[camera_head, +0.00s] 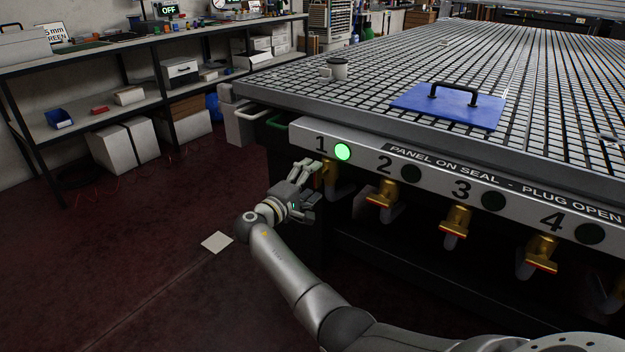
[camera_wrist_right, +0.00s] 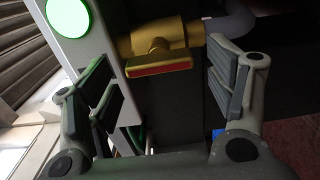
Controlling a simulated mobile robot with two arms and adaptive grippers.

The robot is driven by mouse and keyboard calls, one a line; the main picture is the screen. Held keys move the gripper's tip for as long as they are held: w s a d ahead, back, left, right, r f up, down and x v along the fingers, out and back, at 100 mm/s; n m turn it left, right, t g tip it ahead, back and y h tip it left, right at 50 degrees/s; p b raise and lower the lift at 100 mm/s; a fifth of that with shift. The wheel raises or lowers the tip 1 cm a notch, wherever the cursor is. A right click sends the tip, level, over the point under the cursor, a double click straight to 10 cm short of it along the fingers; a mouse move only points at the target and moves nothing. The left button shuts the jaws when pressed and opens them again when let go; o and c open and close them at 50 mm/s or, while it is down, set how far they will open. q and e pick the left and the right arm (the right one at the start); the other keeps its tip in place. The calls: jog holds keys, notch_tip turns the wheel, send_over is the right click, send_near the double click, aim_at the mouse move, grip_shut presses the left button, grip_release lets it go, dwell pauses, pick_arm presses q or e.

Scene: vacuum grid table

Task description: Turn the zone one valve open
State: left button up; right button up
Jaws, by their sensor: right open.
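The zone one valve is a brass body with a red-edged handle (camera_wrist_right: 160,66), seen in the right wrist view between my right gripper's fingers. In the head view the zone one valve (camera_head: 331,172) is partly hidden behind my gripper, below the label 1. The lamp (camera_head: 343,152) beside the 1 glows green. My right gripper (camera_head: 311,182) is open at the valve, with a finger on each side of the handle; it also shows in the right wrist view (camera_wrist_right: 165,90). My left gripper is not in view.
Valves two (camera_head: 384,198), three (camera_head: 456,219) and four (camera_head: 540,252) hang along the panel (camera_head: 290,130), their lamps dark. Open floor lies left.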

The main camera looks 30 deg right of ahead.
jog(key=v, duration=1.1)
jog(key=shift+f, duration=0.1)
